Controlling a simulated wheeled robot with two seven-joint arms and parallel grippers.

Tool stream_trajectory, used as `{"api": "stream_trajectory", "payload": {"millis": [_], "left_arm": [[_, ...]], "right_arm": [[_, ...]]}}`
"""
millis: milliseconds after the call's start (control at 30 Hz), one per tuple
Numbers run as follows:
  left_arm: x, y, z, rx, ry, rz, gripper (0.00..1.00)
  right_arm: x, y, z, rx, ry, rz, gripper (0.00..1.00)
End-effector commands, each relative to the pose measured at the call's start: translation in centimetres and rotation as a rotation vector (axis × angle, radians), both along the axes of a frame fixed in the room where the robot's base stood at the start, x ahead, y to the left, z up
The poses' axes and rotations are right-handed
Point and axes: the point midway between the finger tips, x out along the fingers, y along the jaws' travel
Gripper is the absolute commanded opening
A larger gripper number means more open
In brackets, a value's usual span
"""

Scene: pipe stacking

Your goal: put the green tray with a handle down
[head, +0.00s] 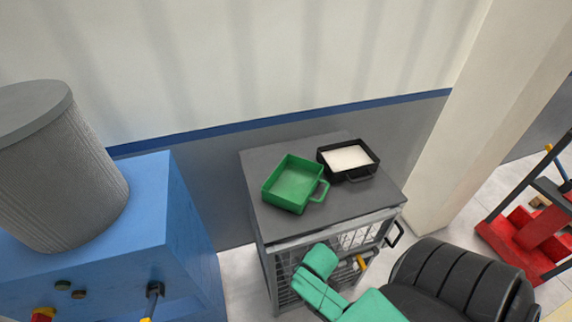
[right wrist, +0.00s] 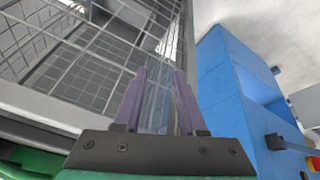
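The green tray with a handle (head: 292,186) sits on the grey top of a wire-sided cabinet (head: 330,222). Its handle sticks out to the right, and no gripper touches it. In the head view my right arm reaches in from the bottom right, in front of the cabinet and below its top. My right gripper (right wrist: 160,72) shows in the right wrist view with its two purple fingers apart and nothing between them. The wire mesh of the cabinet lies beyond the fingers. My left gripper is not in view.
A black tray with white contents (head: 348,159) stands just behind and right of the green tray. A blue cabinet (head: 180,225) with a grey ribbed bin (head: 62,170) is at left. A red cart (head: 530,240) stands at right. The cabinet top's front right is clear.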

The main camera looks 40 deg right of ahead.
Motion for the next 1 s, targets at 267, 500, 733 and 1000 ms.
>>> {"api": "stream_trajectory", "payload": {"millis": [267, 500, 733, 1000], "left_arm": [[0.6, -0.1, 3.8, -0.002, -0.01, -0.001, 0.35], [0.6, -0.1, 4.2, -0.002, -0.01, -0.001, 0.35], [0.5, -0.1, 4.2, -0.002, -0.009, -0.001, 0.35], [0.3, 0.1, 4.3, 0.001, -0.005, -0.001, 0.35]], "right_arm": [[2.1, -1.7, 13.6, -0.039, -0.128, -0.063, 0.4], [6.1, -7.8, 17.8, -0.132, -0.447, -0.136, 0.4], [8.4, -11.0, 19.3, -0.124, -0.695, -0.049, 0.4], [6.7, -11.2, 19.2, 0.152, -0.819, 0.292, 0.4]]}}
